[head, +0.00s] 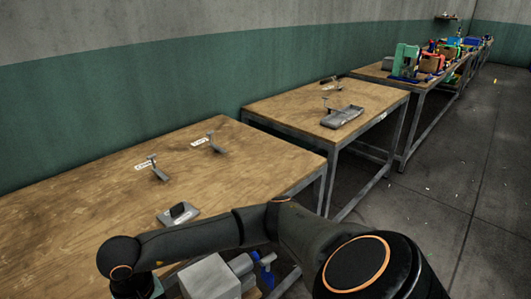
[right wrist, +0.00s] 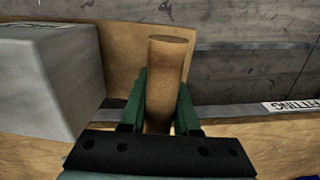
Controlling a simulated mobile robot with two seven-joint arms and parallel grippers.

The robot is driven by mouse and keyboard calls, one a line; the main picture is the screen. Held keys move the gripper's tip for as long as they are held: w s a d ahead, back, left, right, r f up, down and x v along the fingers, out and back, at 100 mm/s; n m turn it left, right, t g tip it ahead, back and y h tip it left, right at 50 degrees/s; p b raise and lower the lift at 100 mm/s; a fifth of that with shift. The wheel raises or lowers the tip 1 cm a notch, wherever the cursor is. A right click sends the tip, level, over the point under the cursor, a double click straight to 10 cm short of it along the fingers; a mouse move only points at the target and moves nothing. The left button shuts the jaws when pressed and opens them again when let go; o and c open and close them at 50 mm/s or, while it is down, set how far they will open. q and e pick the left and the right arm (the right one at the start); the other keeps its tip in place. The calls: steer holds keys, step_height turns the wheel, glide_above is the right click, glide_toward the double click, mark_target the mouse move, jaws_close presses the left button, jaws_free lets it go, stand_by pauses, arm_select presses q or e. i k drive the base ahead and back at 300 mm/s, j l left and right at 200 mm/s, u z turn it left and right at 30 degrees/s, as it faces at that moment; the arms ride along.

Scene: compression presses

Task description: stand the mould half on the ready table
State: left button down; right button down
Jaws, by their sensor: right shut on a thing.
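My right gripper (right wrist: 163,82) has its green fingers on either side of a round wooden handle-like piece (right wrist: 170,60) and is shut on it. What this piece belongs to is hidden below the fingers, so I cannot tell whether it is part of the mould half. In the head view my right arm reaches left across the bottom, and its fingertips are out of frame. The near wooden table (head: 80,195) bears small metal stands (head: 158,170) beside white labels too small to read. I cannot tell which table is the ready table. My left gripper is not in view.
A light grey block (right wrist: 50,85) stands left of the fingers. A label reading "FITTING" (right wrist: 291,105) is on the table-edge rail. A grey plate with a dark block (head: 178,214) lies at the near table's front. A second table (head: 285,108) bears a grey tray (head: 343,117); presses stand beyond.

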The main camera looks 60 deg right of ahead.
mark_target(345, 101)
steer(key=k+l, duration=0.15)
steer(key=l, duration=0.5)
steer(key=k+l+z, duration=0.1)
steer(key=l, duration=0.55)
steer(key=k+l, duration=0.1)
steer(key=l, duration=0.55)
steer(key=k+l, duration=0.1)
steer(key=l, duration=0.55)
steer(key=k+l+z, duration=0.1)
steer(key=l, duration=0.55)
steer(key=k+l, duration=0.1)
steer(key=l, duration=0.6)
